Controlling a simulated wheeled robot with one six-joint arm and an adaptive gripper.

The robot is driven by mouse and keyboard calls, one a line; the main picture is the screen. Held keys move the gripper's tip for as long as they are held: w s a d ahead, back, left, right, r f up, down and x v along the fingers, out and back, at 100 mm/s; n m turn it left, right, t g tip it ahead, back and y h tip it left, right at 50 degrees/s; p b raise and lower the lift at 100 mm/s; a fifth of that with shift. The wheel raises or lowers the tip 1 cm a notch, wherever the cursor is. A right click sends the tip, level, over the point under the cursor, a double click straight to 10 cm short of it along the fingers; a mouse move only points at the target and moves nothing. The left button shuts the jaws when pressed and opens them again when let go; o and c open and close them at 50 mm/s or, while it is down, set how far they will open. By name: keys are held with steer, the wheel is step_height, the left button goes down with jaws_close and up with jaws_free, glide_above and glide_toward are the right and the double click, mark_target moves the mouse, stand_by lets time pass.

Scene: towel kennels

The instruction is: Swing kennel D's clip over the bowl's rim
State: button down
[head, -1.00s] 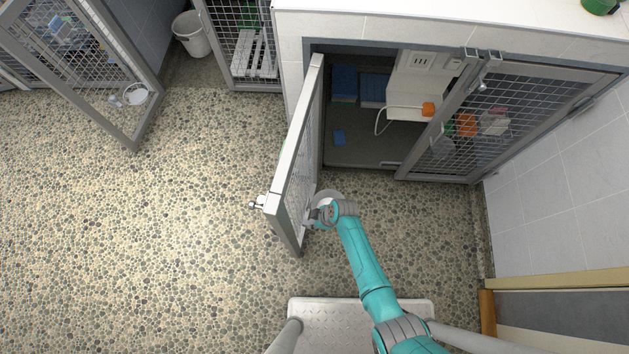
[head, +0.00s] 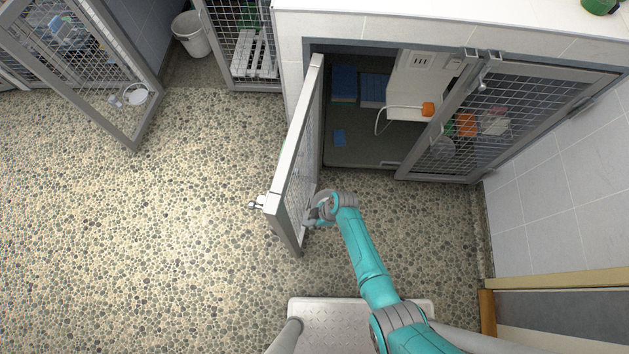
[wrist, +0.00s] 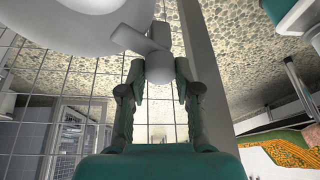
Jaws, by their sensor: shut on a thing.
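The open mesh door (head: 296,160) stands out from the middle kennel; I cannot read a letter on it. My gripper (head: 312,212) is at the inner face of this door, near its free end. In the wrist view my gripper (wrist: 158,72) is shut on the grey clip (wrist: 157,63), whose knob sits between the fingertips. A pale grey bowl (wrist: 65,25) is close by at the upper left of that view, in front of the mesh. The clip's upper end lies near the bowl's edge; I cannot tell whether it is over the rim. In the head view my gripper mostly hides the bowl.
The kennel behind the door holds blue folded towels (head: 345,84) and a white box with an orange item (head: 428,109). A closed mesh door (head: 480,140) is to the right. Another open door (head: 125,125) stands at the left beside a bucket (head: 190,35). The pebbled floor between is clear.

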steer(key=c, duration=0.8)
jaws_free()
steer(key=v, duration=1.2)
steer(key=shift+s, duration=0.1)
